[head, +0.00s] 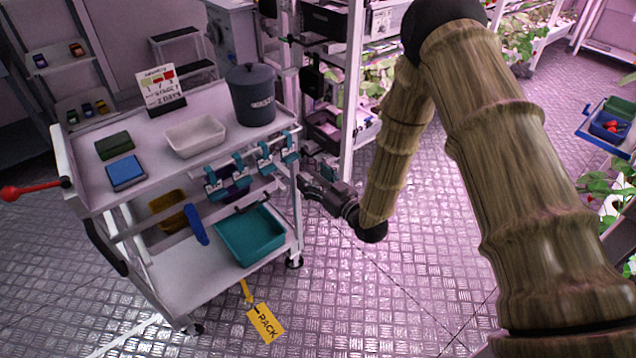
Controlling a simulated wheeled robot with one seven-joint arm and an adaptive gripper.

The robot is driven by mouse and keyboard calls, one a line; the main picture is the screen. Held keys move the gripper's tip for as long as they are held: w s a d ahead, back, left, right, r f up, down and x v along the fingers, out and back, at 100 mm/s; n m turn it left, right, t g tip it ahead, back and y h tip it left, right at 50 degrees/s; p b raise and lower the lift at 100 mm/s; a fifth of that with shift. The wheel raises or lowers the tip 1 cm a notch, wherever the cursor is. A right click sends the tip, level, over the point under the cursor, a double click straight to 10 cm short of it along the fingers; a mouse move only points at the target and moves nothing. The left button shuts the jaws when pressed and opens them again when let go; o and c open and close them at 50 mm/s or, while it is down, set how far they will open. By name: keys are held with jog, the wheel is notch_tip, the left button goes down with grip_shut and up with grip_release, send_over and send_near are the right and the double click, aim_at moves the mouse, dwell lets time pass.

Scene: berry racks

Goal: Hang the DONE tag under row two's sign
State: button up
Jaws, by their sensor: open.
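My gripper (304,182) is at the right end of the white cart, beside the rightmost of several teal clips along the cart's edge. Its jaws are small and dark here, open, and I see nothing held in them. I cannot make out a tag reading DONE. A yellow tag (265,322) reading PACK hangs low at the cart's front. Teal clips (265,157) line the cart's upper front edge. I cannot make out row two's sign. A white rack (352,90) with plants stands behind my gripper, partly hidden by my arm.
The cart's top (92,187) holds a white tray (196,136), a dark lidded bin (252,95), a printed card (161,90) and blue and green blocks. A teal bin (249,236) is on the lower shelf. A red-ended handle juts out left. Metal floor at centre is clear.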

aim_at(293, 160)
jog(key=shift+b+x, duration=0.95)
jog(key=shift+x, duration=4.15)
jog(key=c, duration=0.9)
jog(key=shift+r+p, duration=0.6)
jog(key=shift+r, duration=0.45)
jog(key=shift+p+v, duration=0.55)
jog(key=shift+v, duration=2.95)
